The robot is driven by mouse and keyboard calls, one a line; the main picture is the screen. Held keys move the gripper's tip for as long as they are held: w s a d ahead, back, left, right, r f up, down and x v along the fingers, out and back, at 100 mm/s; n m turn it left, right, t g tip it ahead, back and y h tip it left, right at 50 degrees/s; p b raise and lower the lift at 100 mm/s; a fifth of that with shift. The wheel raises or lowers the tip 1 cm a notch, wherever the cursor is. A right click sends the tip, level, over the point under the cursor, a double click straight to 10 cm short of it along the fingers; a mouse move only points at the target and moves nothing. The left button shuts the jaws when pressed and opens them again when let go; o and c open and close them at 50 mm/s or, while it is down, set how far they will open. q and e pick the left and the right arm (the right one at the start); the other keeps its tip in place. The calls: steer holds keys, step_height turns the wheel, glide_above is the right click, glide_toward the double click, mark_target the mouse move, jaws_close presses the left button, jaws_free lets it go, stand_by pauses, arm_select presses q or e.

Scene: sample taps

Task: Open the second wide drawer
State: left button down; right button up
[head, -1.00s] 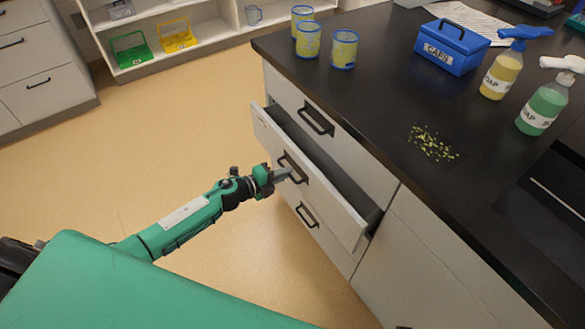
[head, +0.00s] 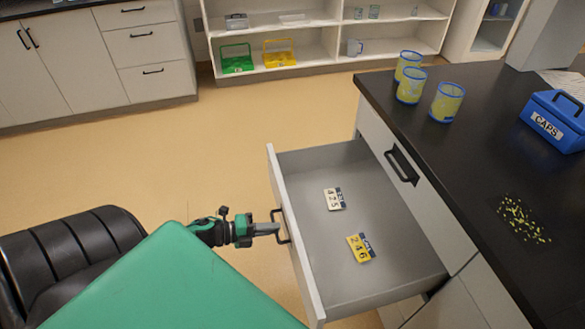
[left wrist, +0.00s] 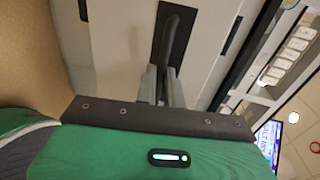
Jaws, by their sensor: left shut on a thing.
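The second wide drawer (head: 325,275) stands pulled far out of the dark-topped cabinet in the head view. Inside it lie a white number tag (head: 334,198) and a yellow number tag (head: 360,248), apart from each other. My left gripper (head: 278,228) is shut on the black drawer handle (head: 284,222) on the drawer's front. The left wrist view shows the gripper's fingers (left wrist: 160,85) at the dark handle (left wrist: 172,42). My right gripper is in neither view.
The upper drawer, with its black handle (head: 402,166), is shut. Several blue-rimmed yellow cups, including one cup (head: 446,102), a blue CAPS box (head: 556,120) and yellow-green crumbs (head: 522,220) are on the black counter (head: 470,165). Open floor (head: 170,165) lies left of the drawer.

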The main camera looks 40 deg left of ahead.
arm_select(q)
steer(key=shift+f+v, duration=0.2)
steer(key=shift+v, duration=0.85)
steer(key=shift+f+v, duration=0.25)
steer(key=shift+v, duration=0.75)
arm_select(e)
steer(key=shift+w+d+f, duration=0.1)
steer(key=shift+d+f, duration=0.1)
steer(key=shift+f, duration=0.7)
arm_select(q)
steer(key=shift+s, duration=0.1)
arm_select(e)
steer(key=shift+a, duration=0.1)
arm_select(q)
steer(key=c, duration=1.5)
jaws_free()
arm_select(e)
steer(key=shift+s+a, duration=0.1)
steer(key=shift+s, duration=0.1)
arm_select(q)
steer(key=v, duration=1.3)
steer(key=shift+s+a, duration=0.3)
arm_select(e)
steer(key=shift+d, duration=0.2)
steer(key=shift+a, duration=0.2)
